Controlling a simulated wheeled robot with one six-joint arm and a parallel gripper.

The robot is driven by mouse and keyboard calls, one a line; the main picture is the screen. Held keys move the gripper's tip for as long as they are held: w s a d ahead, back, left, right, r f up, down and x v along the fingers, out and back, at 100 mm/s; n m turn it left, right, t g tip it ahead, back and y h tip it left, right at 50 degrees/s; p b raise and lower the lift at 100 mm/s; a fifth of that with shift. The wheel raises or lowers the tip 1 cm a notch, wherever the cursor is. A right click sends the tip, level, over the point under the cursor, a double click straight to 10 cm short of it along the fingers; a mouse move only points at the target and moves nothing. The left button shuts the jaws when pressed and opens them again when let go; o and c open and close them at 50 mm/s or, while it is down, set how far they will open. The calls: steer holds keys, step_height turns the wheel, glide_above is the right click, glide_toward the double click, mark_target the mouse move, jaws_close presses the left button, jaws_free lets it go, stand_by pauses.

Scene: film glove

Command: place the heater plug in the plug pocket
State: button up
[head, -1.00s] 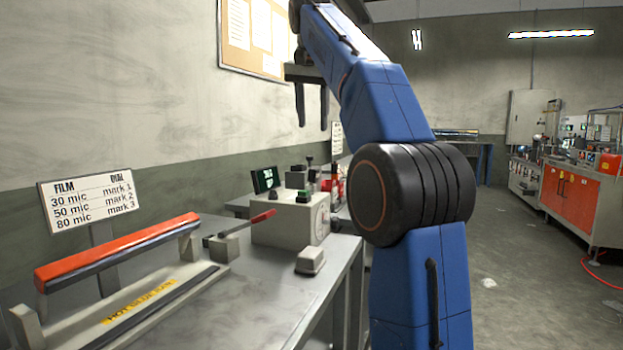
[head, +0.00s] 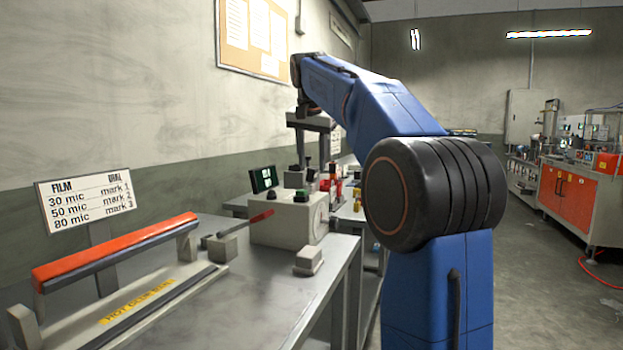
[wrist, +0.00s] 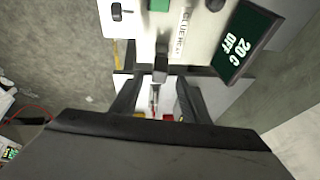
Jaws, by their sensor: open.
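My gripper (head: 311,160) is open and points down over the far end of the grey control box (head: 285,222). In the wrist view its two fingers (wrist: 157,84) stand apart, one on each side of a small dark grey block (wrist: 160,64) at the box's edge. This block looks like the heater plug, beside a label that seems to read "GLUE HE...". I cannot tell whether the fingers touch it. I cannot make out the plug pocket for certain; a small pale grey block (head: 309,261) sits on the bench in front of the box.
A dark display (wrist: 245,42) reads "20 C OFF" beside the box. The red-handled sealer (head: 115,252) and a film dial sign (head: 88,201) stand at left. Red and yellow items (head: 332,180) are behind the box. The steel bench (head: 260,300) has bare room in front.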

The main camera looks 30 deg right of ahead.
mark_target(312, 169)
steer(key=x, duration=0.4)
steer(key=shift+s+f, duration=0.1)
steer(key=shift+f, duration=0.05)
jaws_close()
